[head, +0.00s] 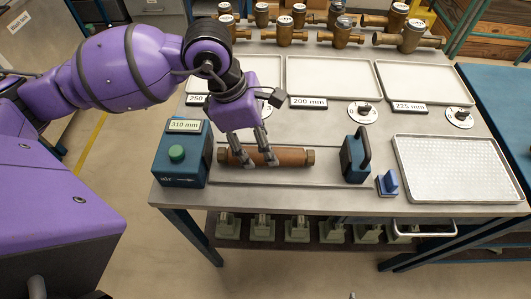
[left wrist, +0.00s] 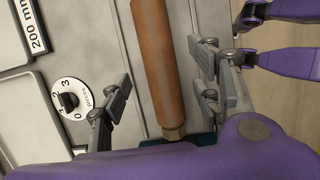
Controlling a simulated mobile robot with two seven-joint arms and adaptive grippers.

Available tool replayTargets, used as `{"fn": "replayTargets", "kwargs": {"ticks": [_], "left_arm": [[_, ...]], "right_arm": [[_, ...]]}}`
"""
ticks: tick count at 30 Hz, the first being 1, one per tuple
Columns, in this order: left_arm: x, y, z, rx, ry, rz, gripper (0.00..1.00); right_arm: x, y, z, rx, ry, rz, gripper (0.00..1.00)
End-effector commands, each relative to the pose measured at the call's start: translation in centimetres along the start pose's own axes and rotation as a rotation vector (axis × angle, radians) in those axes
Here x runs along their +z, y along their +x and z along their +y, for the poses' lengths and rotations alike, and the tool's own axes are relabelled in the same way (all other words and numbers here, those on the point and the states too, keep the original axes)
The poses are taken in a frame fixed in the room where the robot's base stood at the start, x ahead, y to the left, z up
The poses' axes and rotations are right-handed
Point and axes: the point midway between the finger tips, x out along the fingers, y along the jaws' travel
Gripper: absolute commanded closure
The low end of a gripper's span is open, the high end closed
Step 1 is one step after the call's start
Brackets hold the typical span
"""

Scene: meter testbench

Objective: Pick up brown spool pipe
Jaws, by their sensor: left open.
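The brown spool pipe (head: 290,157) lies level on the testbench between the teal 310 mm block (head: 182,155) and a teal clamp block with a dark handle (head: 355,156). My left gripper (head: 255,158) is open over the left part of the pipe, fingers pointing down. In the left wrist view the pipe (left wrist: 158,60) runs between the two spread fingers, nearer the right one; the gripper (left wrist: 160,95) is not closed on it. Whether a finger touches the pipe I cannot tell.
Empty white trays (head: 333,80) and dial knobs (head: 362,112) lie behind the pipe. Brass meters (head: 340,32) stand at the back. A small blue piece (head: 388,183) and a perforated white tray (head: 458,190) are to the right. The bench's front edge is close to the pipe.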

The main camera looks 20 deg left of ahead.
Motion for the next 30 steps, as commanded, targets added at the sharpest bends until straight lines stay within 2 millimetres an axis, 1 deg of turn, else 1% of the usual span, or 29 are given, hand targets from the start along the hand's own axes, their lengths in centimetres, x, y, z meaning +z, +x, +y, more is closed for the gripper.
{"fn": "replayTargets", "kwargs": {"ticks": [1,3,7,10,15,16,27,29,30], "left_arm": [[0.0,0.6,-0.1,-0.002,0.000,-0.002,0.42],[-0.1,1.7,-0.1,-0.001,-0.001,-0.002,0.42],[-0.1,3.3,0.0,0.000,-0.001,-0.003,0.42],[-0.1,3.7,0.0,0.000,0.000,-0.002,0.42],[-0.1,3.7,0.0,0.000,0.000,-0.002,0.42],[-0.1,3.7,0.0,0.000,0.000,-0.002,0.44],[-0.1,3.7,0.0,0.000,0.000,-0.003,0.92],[-0.1,3.7,0.0,0.000,0.000,-0.003,1.00],[-0.1,3.7,0.0,0.000,0.000,-0.003,1.00]], "right_arm": [[-0.8,-0.1,-0.1,-0.002,0.000,0.012,0.72],[-1.5,-0.1,-0.3,-0.007,0.000,0.023,0.72],[-1.9,0.1,-0.7,-0.013,0.002,0.030,0.72],[-1.9,0.1,-0.8,-0.014,0.005,0.028,0.72],[-1.8,0.2,-1.0,-0.014,0.012,0.026,0.72],[-1.8,0.2,-1.1,-0.014,0.014,0.026,0.72],[-1.6,0.1,-1.0,-0.012,0.015,0.024,0.72],[-1.6,0.1,-0.9,-0.012,0.013,0.024,0.72],[-1.6,0.1,-0.9,-0.012,0.012,0.024,0.72]]}}
